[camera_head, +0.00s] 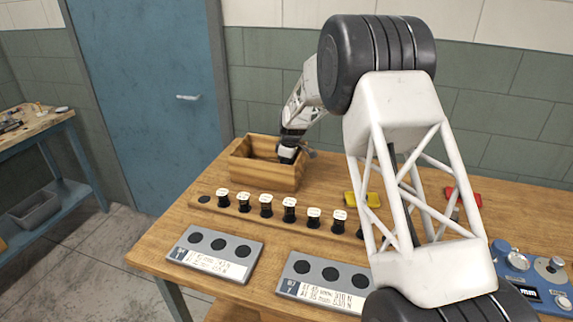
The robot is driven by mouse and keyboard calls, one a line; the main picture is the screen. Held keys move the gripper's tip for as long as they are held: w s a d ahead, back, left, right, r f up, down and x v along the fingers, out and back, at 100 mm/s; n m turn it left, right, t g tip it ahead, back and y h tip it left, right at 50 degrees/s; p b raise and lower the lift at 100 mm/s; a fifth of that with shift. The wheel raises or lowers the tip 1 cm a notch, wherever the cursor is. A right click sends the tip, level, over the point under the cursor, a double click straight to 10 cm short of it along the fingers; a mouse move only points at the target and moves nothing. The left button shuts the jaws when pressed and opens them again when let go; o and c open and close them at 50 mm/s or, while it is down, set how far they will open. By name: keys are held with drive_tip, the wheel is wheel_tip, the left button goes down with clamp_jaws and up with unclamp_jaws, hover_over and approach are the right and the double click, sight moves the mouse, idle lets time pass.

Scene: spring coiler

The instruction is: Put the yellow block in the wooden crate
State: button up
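The yellow block (373,200) lies on the table right of the crate, partly hidden behind the white lattice of my arm. The wooden crate (265,178) stands open-topped at the table's back left. My gripper (288,155) is over the right part of the crate, at its opening, well left of the yellow block. The gripper is small and dark here, and I cannot tell whether its fingers are open or shut. Most of the crate's inside is hidden by its front wall and my gripper.
A wooden strip (275,222) with a row of black-and-white spools runs in front of the crate. Two grey plates (214,252) (325,277) lie near the front edge. A red block (468,196) and a blue device (533,280) are at the right.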

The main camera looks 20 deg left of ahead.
drive_tip(key=shift+f, duration=0.1)
idle(0.3)
drive_tip(key=o, duration=0.9)
drive_tip(key=r, duration=0.4)
drive_tip(key=d+r, duration=0.1)
drive_tip(key=r, duration=0.7)
drive_tip(key=shift+d+r, duration=0.1)
drive_tip(key=shift+d, duration=0.1)
